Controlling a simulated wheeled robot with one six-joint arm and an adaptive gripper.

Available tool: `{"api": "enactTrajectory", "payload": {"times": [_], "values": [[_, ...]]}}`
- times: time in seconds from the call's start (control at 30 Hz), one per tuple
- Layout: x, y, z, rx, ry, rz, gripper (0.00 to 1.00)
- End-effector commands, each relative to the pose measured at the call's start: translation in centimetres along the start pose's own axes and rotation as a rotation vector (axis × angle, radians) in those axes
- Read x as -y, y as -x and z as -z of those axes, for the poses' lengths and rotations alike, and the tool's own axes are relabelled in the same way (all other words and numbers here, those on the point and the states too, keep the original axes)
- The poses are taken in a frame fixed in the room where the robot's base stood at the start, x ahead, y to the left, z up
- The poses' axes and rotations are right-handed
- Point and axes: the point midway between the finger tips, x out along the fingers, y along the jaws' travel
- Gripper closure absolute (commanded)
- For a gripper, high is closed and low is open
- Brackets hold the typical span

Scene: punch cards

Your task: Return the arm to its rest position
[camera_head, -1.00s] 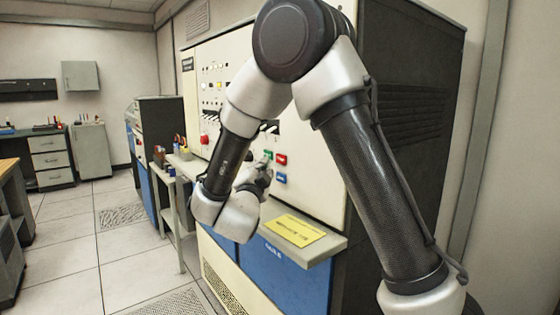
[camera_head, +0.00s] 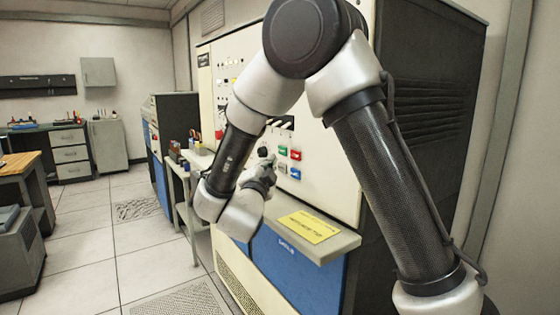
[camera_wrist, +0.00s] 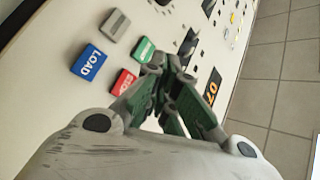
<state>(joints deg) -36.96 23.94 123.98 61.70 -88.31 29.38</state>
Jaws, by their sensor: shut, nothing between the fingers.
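My gripper (camera_head: 267,163) is in front of the cream control panel (camera_head: 320,168) in the head view, just left of the coloured buttons. Its fingers also show in the wrist view (camera_wrist: 170,65), shut with nothing between them. In the wrist view the fingertips overlap the panel beside a green button (camera_wrist: 145,48) and a red button (camera_wrist: 124,81). I cannot tell whether they touch the panel. My arm is folded, its elbow high and its forearm hanging down in front of the machine.
A ledge (camera_head: 346,244) with a yellow card (camera_head: 309,227) juts out below the panel. A blue LOAD button (camera_wrist: 88,62) and a grey button (camera_wrist: 115,25) are on the panel. A side table (camera_head: 199,159) stands left of the machine. Tiled floor (camera_head: 85,240) is open at left.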

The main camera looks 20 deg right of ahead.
Motion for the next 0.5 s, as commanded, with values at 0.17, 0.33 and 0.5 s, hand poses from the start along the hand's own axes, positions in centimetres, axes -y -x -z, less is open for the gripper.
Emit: {"api": "enactTrajectory", "payload": {"times": [0.17, 0.33, 0.5], "values": [[-0.4, 0.0, -0.8, 0.033, 0.028, -0.018, 1.00], [-2.9, 1.2, -7.8, 0.355, 0.136, -0.088, 1.00], [-5.7, 7.6, -15.0, 0.890, 0.343, -0.114, 1.00]]}}
